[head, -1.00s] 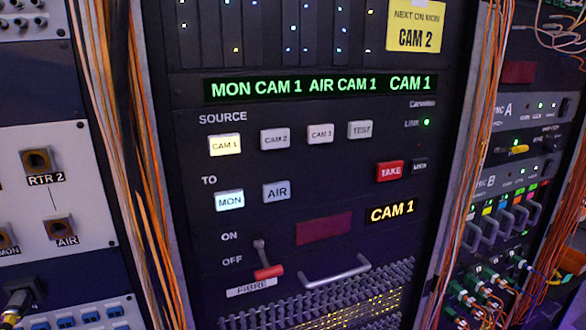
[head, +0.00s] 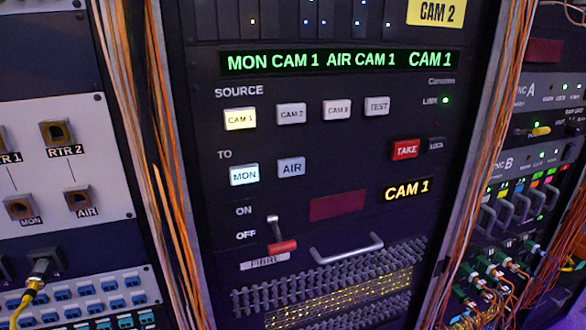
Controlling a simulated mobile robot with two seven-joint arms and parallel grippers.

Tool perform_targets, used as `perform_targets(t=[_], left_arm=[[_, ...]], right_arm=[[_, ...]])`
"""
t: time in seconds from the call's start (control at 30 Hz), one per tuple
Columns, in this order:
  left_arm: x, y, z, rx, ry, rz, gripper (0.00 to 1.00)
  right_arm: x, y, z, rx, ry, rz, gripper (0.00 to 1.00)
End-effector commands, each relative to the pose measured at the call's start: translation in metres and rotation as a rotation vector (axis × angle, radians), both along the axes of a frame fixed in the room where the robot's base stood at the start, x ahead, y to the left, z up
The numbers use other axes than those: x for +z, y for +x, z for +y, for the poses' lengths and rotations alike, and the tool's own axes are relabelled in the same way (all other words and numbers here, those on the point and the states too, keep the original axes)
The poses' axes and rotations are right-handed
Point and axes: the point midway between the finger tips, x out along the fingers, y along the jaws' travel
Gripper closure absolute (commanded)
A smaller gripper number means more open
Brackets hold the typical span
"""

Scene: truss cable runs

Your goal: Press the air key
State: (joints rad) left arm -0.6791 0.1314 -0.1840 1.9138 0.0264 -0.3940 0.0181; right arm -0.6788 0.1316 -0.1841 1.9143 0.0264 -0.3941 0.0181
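The AIR key (head: 291,167) is a pale grey-blue, unlit key in the TO row of the rack panel, in the middle of the head view. The MON key (head: 244,174) to its left is lit white-blue. In the SOURCE row above, the CAM 1 key (head: 240,119) is lit yellow, while the CAM 2 key (head: 291,113), CAM 3 key (head: 337,109) and TEST key (head: 377,106) look unlit. The green display (head: 340,62) reads MON CAM 1, AIR CAM 1, CAM 1. Neither of my grippers shows in the view.
A red TAKE key (head: 405,149) sits to the right. Orange cable bundles (head: 162,180) run down both sides of the panel. The space before the keys looks clear.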

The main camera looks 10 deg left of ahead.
Motion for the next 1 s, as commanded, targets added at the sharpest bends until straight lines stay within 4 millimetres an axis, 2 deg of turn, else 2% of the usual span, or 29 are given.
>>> perform_targets(t=[0.03, 0.27, 1.0], left_arm=[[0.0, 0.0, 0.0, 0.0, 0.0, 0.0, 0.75], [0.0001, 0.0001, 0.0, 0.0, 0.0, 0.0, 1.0], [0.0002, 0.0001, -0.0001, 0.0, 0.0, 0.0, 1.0]], right_arm=[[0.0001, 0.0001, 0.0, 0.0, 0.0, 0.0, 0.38], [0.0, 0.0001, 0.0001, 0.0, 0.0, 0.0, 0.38], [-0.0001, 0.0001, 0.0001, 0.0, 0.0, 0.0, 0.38]])
